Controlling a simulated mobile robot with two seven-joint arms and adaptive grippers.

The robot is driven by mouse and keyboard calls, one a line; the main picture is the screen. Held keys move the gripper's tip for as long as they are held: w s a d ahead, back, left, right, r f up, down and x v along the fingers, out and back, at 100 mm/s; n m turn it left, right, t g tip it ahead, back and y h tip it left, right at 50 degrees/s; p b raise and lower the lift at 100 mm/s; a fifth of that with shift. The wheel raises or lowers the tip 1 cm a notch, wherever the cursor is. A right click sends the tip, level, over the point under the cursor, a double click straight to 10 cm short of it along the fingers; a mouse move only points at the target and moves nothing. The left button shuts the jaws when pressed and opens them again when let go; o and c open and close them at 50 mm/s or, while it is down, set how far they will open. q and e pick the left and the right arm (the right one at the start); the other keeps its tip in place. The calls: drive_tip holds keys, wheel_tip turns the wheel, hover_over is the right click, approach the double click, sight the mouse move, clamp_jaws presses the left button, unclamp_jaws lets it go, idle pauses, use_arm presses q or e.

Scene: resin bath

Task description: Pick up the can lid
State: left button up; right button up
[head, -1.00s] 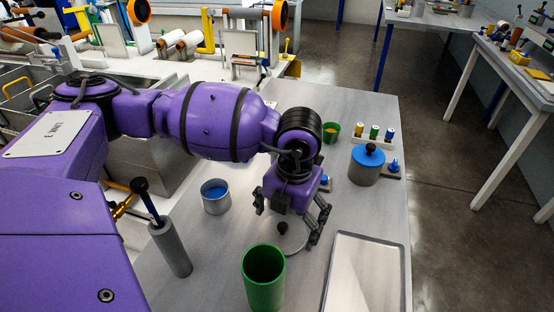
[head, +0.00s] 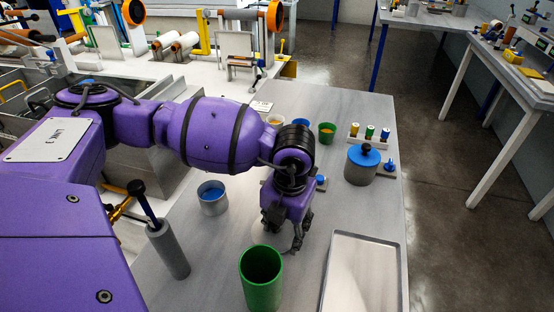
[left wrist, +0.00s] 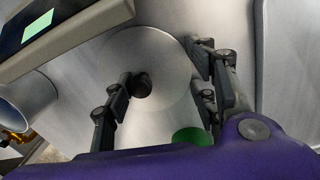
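The can lid (left wrist: 160,60) is a flat round grey disc with a black knob (left wrist: 141,86), lying on the bench in the left wrist view. In the head view my gripper and wrist hide almost all of it. My left gripper (left wrist: 163,70) is open above the lid, fingers apart. The knob shows between them, close to the left finger in that view; I cannot tell if they touch. In the head view the left gripper (head: 287,236) points down at the bench. An open grey can (head: 212,198) with blue inside stands to its left. My right gripper is not in view.
A green cup (head: 262,280) stands just in front of the gripper. A metal tray (head: 362,275) lies to the right. A grey pot with a blue lid (head: 362,164) stands behind the tray. A grey cylinder with a rod (head: 168,250) stands at the left.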

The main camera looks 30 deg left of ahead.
use_arm(q)
drive_tip(key=shift+s+f, duration=0.2)
drive_tip(key=shift+f, duration=0.05)
drive_tip(key=shift+c, duration=0.2)
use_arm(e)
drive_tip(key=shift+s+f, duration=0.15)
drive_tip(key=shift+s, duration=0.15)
